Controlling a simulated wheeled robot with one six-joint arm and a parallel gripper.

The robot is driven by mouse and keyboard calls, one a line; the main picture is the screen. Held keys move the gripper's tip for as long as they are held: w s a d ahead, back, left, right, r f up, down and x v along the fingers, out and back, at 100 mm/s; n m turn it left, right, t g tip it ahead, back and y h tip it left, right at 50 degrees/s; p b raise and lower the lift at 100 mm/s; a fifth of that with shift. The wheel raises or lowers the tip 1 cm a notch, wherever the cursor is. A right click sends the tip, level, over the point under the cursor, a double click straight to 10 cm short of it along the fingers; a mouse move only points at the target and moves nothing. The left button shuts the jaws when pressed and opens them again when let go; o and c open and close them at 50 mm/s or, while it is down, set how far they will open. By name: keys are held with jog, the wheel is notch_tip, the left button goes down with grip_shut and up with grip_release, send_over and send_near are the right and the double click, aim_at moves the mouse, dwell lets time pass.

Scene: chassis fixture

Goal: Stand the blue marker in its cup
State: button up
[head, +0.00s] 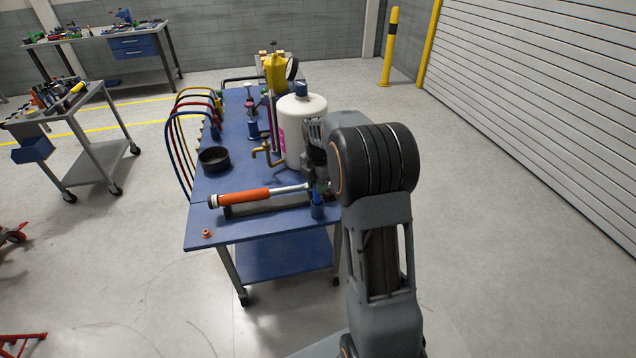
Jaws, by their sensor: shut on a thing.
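My gripper (317,186) points down over the near right part of the blue cart, partly hidden by my arm. It is shut on a thin piece that I take to be the blue marker, mostly hidden between the fingers. Directly below the fingers, a small blue upright cylinder (317,211) stands near the cart's right edge. It looks like the cup. I cannot tell whether the marker's lower end is inside it or just above it.
A torque wrench with an orange handle (245,196) lies just left of my gripper. A white tank (300,130) stands close behind. A black round dish (214,159), brass pipe (268,152) and colored hoses (180,130) are farther left. The blue cart top's (225,232) front strip is mostly clear.

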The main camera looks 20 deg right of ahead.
jog(key=o, duration=1)
notch_tip(320, 180, up, 9)
jog(key=p, duration=0.7)
